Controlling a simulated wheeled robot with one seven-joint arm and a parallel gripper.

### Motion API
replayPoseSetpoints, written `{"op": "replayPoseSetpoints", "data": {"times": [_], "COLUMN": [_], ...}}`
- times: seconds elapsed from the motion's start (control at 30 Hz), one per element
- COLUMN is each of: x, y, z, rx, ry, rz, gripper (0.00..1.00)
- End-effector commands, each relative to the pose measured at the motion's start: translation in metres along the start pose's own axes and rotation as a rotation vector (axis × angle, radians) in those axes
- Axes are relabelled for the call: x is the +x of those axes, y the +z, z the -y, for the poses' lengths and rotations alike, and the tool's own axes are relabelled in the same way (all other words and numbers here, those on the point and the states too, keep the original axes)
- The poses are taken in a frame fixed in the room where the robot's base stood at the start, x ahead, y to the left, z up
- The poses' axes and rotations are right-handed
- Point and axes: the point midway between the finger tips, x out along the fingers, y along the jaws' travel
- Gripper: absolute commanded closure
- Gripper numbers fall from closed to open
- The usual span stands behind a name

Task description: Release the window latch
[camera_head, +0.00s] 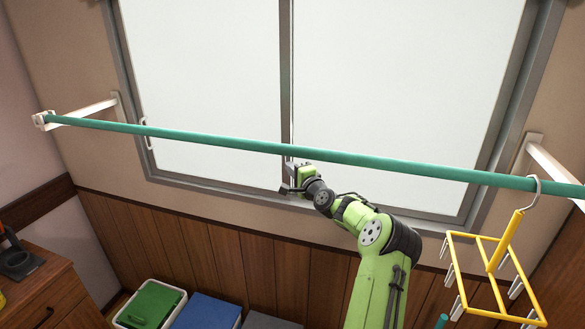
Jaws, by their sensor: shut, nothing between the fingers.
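The window (210,80) has two pale panes in a grey frame, with a vertical middle bar (286,70) where the panes meet. My gripper (290,178) is at the lower part of this middle bar, just below the green pole. It is shut, and I see nothing held in it. I cannot make out the latch clearly; the gripper and the pole cover part of the middle bar there. I cannot tell whether the gripper touches the bar. A small white handle (147,133) is on the left edge of the window.
A green pole (200,138) on white brackets (85,111) crosses in front of the window, close above my gripper. A yellow hanger rack (495,262) hangs from it at right. Bins (207,312) stand below; a wooden cabinet (45,290) is at lower left.

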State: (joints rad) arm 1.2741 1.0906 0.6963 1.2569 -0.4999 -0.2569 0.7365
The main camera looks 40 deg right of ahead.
Motion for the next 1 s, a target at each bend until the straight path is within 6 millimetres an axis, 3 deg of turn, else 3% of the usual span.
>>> {"op": "replayPoseSetpoints", "data": {"times": [1.0], "x": [0.0032], "y": [0.0033], "z": [-0.0066], "rx": [0.082], "ry": [-0.082], "rz": [0.0], "gripper": [1.0]}}
